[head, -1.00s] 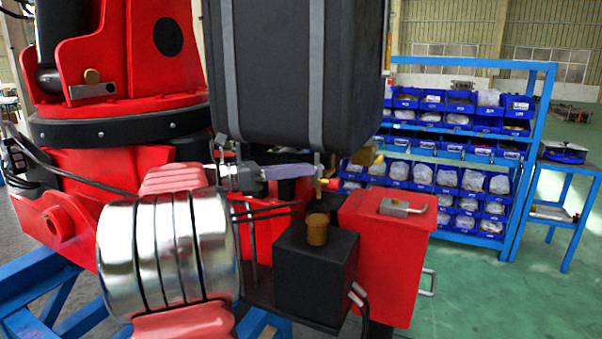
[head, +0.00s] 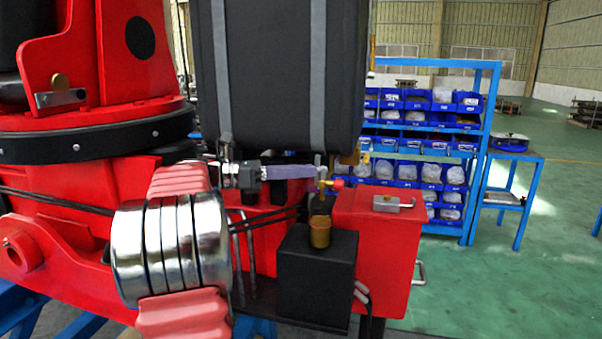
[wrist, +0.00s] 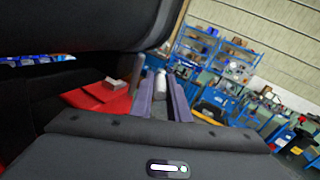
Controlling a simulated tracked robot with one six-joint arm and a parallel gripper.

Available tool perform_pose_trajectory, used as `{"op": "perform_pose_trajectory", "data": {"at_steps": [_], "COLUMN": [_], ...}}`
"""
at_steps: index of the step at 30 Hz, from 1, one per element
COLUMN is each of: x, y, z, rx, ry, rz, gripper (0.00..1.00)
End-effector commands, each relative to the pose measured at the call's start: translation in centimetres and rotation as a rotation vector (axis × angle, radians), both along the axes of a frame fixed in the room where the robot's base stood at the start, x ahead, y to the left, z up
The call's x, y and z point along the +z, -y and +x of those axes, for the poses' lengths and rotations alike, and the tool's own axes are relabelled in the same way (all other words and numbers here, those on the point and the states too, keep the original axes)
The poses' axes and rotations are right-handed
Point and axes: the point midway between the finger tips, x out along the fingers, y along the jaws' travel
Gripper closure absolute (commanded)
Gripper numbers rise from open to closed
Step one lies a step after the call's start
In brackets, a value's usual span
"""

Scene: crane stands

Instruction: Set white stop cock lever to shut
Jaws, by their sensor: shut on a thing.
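My gripper (head: 316,172) reaches in from the left in the head view, with long purple-grey fingers. Its tips are at a small valve with red and yellow parts (head: 328,184), just under a large dark case. In the wrist view my gripper (wrist: 164,84) has its two fingers on either side of a pale, whitish upright piece, the stop cock lever (wrist: 160,82). The fingers are shut on this lever. In the head view the lever is too small and too covered by the fingertips to read its angle clearly.
The dark case (head: 285,75) with grey straps hangs close above my gripper. Below are a black block (head: 316,280) with a brass cap and a red box (head: 380,250) with a metal latch. Silver rings (head: 172,250) stand at left. A blue bin rack (head: 425,160) stands behind.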

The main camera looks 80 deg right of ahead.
Motion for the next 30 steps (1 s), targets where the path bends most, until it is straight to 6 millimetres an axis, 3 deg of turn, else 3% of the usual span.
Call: {"op": "perform_pose_trajectory", "data": {"at_steps": [15,16,21,24,30], "x": [0.04,0.04,0.03,0.03,0.02], "y": [0.25,0.24,0.16,0.13,0.08], "z": [-0.33,-0.35,-0.47,-0.51,-0.54], "rx": [-0.004,-0.004,-0.008,-0.01,-0.011], "ry": [-0.002,-0.002,-0.001,-0.002,-0.001], "rz": [-0.002,-0.002,-0.001,-0.001,0.0], "gripper": [1.0,0.83,0.71,0.66,0.66]}}
